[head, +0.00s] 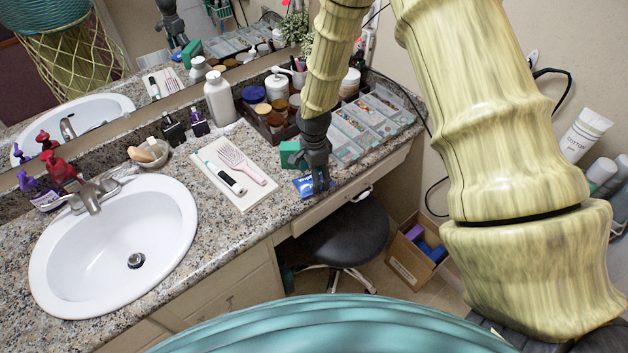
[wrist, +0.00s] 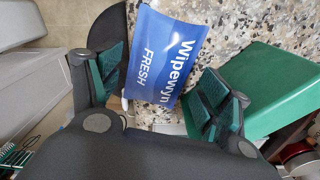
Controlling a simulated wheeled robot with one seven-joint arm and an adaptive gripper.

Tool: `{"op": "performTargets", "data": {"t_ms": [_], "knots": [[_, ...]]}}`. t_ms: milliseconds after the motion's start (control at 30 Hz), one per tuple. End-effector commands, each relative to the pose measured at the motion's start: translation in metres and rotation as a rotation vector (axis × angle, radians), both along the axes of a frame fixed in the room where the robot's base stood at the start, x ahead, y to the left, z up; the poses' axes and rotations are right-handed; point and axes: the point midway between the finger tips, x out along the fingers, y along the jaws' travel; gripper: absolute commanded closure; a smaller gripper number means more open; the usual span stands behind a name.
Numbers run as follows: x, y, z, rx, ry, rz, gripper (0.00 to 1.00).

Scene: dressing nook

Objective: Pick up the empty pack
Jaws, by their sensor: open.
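The pack is a flat blue and white wipes packet (head: 302,186) lying near the front edge of the granite counter. In the wrist view the pack (wrist: 168,62) reads "Wipewyn FRESH" and lies between my fingers. My gripper (head: 320,182) is above the counter's front edge at the pack, pointing down and partly covering it in the head view. In the wrist view my gripper (wrist: 160,88) is open, with a finger on either side of the pack. I cannot tell whether either finger touches it.
A green box (head: 291,154) stands close beside the pack and also fills the right of the wrist view (wrist: 285,90). Clear organizer trays (head: 345,147) lie behind. A white tray (head: 262,190) with a hairbrush is to the left. A dark stool (head: 345,235) is below.

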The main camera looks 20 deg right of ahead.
Motion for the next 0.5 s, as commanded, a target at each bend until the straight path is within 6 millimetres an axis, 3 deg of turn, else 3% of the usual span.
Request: {"op": "performTargets", "data": {"t_ms": [200, 500], "knots": [[0.0, 0.0, -0.017, 0.0, 0.0, 0.0, 0.22], [0.0, 0.0, -0.022, 0.0, 0.0, 0.001, 0.22]]}}
